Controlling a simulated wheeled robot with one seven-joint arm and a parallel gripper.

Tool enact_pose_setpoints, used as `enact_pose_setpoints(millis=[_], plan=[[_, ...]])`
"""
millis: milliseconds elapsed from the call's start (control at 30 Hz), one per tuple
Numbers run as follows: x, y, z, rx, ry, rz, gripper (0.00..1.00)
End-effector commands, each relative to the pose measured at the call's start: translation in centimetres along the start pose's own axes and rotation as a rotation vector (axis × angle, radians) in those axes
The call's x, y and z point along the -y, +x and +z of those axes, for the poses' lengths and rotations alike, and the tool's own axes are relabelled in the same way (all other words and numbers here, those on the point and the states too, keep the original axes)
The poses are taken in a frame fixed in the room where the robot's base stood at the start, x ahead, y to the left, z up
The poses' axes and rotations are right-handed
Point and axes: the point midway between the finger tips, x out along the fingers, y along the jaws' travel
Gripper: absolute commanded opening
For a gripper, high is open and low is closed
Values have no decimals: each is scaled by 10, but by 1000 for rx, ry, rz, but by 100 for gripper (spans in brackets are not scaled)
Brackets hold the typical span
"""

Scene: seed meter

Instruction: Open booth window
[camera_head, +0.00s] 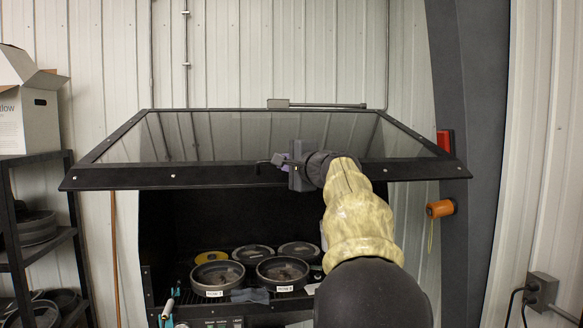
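The booth window (230,135) is a glass pane in a black frame. It is tilted up and outward at the top of the black booth, and the front of the booth below it is open. The lower frame bar (130,178) runs across the view at mid height. My gripper (285,164) is at the middle of this bar, by a small dark handle. My own arm and wrist hide part of the gripper and the right side of the bar. I cannot tell whether the fingers are closed on the handle.
Inside the booth are several round dark sieve-like pans (217,276) and a yellow disc (211,257). A black shelf (40,156) with a white box (28,105) stands at the left. An orange object (440,208) and a red box (445,140) are on the right.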

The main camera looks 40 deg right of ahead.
Motion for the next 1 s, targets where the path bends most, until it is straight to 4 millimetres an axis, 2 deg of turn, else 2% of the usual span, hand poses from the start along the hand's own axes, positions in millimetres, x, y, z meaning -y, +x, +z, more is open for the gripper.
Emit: enact_pose_setpoints(millis=[33,600,1000], plan=[[-12,3,1,5,0,-1,0],[-74,25,-1,14,-5,-16,0],[-77,27,-2,14,-6,-17,0]])
